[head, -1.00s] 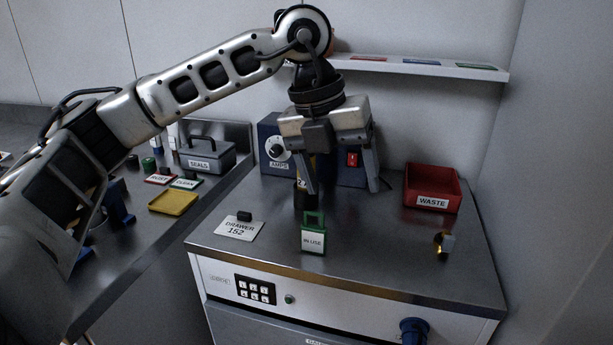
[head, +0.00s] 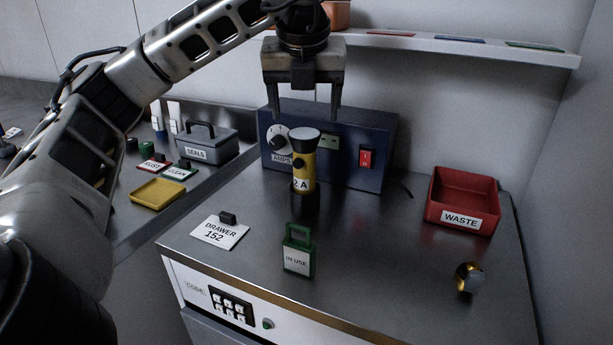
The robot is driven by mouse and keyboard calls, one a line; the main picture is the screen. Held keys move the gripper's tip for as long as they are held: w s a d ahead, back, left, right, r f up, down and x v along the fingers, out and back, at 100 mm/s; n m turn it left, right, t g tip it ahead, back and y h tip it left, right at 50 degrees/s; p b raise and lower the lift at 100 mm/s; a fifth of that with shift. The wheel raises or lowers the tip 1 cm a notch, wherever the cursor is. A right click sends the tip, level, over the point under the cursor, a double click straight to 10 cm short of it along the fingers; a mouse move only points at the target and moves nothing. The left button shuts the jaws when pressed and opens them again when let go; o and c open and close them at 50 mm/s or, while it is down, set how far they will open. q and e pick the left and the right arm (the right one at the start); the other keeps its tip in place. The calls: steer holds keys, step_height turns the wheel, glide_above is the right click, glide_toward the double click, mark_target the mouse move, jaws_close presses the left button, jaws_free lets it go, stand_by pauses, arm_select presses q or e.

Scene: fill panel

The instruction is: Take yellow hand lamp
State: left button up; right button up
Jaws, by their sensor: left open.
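The yellow hand lamp (head: 303,172) stands upright on the grey cabinet top, in front of the blue power box. It has a black head with a pale lens on top, a black lower part and a label ending in "2 A". My left gripper (head: 305,112) is open and empty, fingers pointing down. In the picture its fingertips lie just above the lamp's head, one to each side; the exact depth gap is hard to tell. My right gripper is not in view.
The blue power box (head: 345,150) stands behind the lamp. A green "IN USE" tag (head: 298,250) stands in front, with a "DRAWER 152" card (head: 219,232) to the left. A red waste bin (head: 462,200) and a small gold-and-black item (head: 469,278) are right. A shelf (head: 460,48) runs above.

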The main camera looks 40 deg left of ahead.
mark_target(304, 134)
arm_select(q)
steer(key=x, duration=0.4)
steer(key=shift+f, duration=0.1)
steer(key=shift+p+x, duration=0.45)
steer(key=shift+x, duration=2.2)
steer(key=shift+s, duration=0.15)
steer(key=c, duration=1.1)
